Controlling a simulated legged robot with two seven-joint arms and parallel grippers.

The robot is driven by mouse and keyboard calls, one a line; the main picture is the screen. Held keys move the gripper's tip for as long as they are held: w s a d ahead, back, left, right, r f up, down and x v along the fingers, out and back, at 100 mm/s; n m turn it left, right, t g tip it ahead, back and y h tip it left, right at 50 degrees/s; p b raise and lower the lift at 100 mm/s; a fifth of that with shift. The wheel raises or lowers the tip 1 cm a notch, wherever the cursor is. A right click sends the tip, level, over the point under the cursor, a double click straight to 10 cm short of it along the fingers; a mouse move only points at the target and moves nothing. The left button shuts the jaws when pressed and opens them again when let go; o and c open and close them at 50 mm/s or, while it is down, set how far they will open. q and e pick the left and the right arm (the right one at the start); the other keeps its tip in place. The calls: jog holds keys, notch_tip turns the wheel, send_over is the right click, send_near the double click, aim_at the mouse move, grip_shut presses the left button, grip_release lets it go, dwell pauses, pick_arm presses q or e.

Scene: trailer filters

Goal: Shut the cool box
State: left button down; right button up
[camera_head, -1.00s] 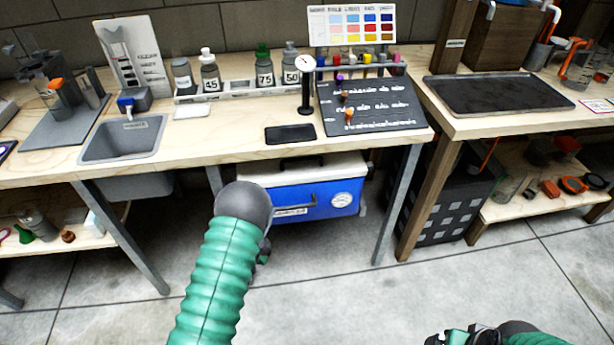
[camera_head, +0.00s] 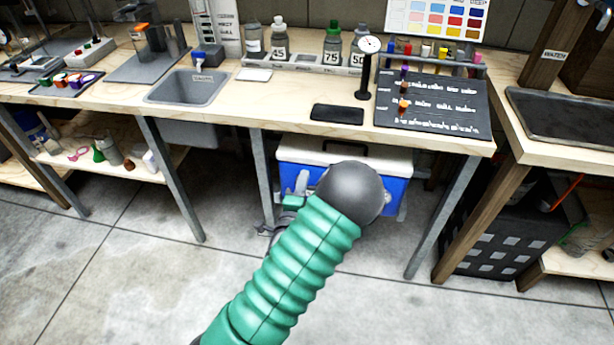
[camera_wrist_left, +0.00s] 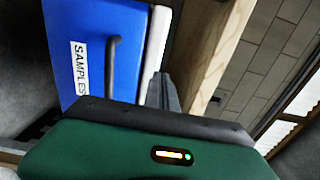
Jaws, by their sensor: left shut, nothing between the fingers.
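My left gripper (camera_head: 300,184) is shut and empty at the box's front left, partly hidden by my arm. Its fingers (camera_wrist_left: 163,92) point toward the lid edge. My right gripper is out of view.
The wooden workbench (camera_head: 285,115) overhangs the box, with metal legs on both sides. A black crate (camera_head: 500,235) stands to the right. A low shelf (camera_head: 125,175) with small items is at the left. The concrete floor in front is clear.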

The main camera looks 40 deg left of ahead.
aim_at(308, 154)
pick_arm(q)
jog(key=x, duration=0.4)
jog(key=a+b+x, duration=0.1)
jog(key=x, duration=0.1)
jog(key=shift+s+f, duration=0.3)
jog(key=shift+s, duration=0.1)
jog(key=shift+a, duration=0.2)
jog(key=shift+w+d+r, duration=0.1)
jog(key=shift+d+r, duration=0.2)
jog(key=shift+d, duration=0.25)
jog(key=shift+w+a, duration=0.1)
jog(key=shift+w, duration=0.1)
jog(key=x, duration=0.4)
jog(key=shift+a, duration=0.25)
jog(key=shift+a+r, duration=0.1)
jog(key=shift+r, duration=0.2)
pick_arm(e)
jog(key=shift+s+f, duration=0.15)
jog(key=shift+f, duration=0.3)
